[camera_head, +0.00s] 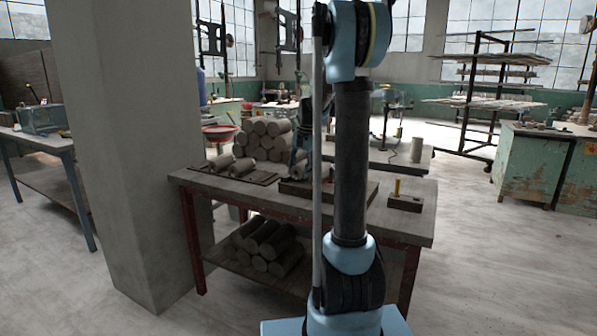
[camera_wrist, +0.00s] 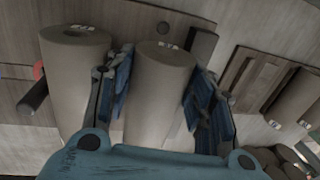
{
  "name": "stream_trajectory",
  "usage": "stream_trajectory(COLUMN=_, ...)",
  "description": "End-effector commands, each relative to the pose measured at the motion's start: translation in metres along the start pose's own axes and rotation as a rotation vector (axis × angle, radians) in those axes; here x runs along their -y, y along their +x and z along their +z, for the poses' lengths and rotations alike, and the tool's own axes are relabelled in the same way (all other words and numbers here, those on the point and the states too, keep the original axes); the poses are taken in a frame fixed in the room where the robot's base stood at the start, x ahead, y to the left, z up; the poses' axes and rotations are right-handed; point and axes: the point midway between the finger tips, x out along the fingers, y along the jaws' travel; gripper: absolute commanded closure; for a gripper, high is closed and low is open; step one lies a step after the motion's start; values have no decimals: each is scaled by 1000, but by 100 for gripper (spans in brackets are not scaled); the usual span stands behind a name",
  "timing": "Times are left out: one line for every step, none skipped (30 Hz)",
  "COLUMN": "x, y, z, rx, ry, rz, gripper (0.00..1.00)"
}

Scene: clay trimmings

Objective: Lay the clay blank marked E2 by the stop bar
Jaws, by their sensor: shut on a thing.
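My gripper (camera_wrist: 160,78) is shut on a grey-brown clay blank (camera_wrist: 152,108), with one blue finger along each side. A small mark shows at the held blank's top edge, too blurred to read surely. A second marked clay blank (camera_wrist: 66,85) stands just left of the left finger in the wrist view. A dark grey block (camera_wrist: 202,46) lies just beyond the held blank at upper right; I cannot tell whether it is the stop bar. In the head view my arm hides most of the gripper area over the worktable (camera_head: 415,226).
More clay blanks (camera_wrist: 296,98) lie by a wooden board (camera_wrist: 250,78) at right. A dark rod (camera_wrist: 33,97) juts in at left. In the head view, a blank pile (camera_head: 262,138) stands behind the table, and a block with a yellow peg (camera_head: 404,201) sits at its right.

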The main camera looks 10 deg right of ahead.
Motion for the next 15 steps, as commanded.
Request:
stream_trajectory(x=0, y=0, z=0, rx=0, ry=0, rz=0, gripper=95)
stream_trajectory(x=0, y=1, z=0, rx=0, ry=0, rz=0, gripper=95)
stream_trajectory(x=0, y=1, z=0, rx=0, ry=0, rz=0, gripper=95)
stream_trajectory(x=0, y=1, z=0, rx=0, ry=0, rz=0, gripper=95)
stream_trajectory(x=0, y=2, z=0, rx=0, ry=-1, rz=0, gripper=95)
stream_trajectory(x=0, y=2, z=0, rx=0, ry=-1, rz=0, gripper=95)
stream_trajectory(x=0, y=2, z=0, rx=0, ry=-1, rz=0, gripper=95)
stream_trajectory(x=0, y=3, z=0, rx=0, ry=-1, rz=0, gripper=95)
stream_trajectory(x=0, y=3, z=0, rx=0, ry=-1, rz=0, gripper=95)
stream_trajectory(x=0, y=4, z=0, rx=0, ry=-1, rz=0, gripper=95)
stream_trajectory(x=0, y=4, z=0, rx=0, ry=-1, rz=0, gripper=95)
stream_trajectory(x=0, y=4, z=0, rx=0, ry=-1, rz=0, gripper=95)
stream_trajectory(x=0, y=5, z=0, rx=0, ry=-1, rz=0, gripper=95)
stream_trajectory(x=0, y=5, z=0, rx=0, ry=-1, rz=0, gripper=95)
stream_trajectory(x=0, y=6, z=0, rx=0, ry=-1, rz=0, gripper=95)
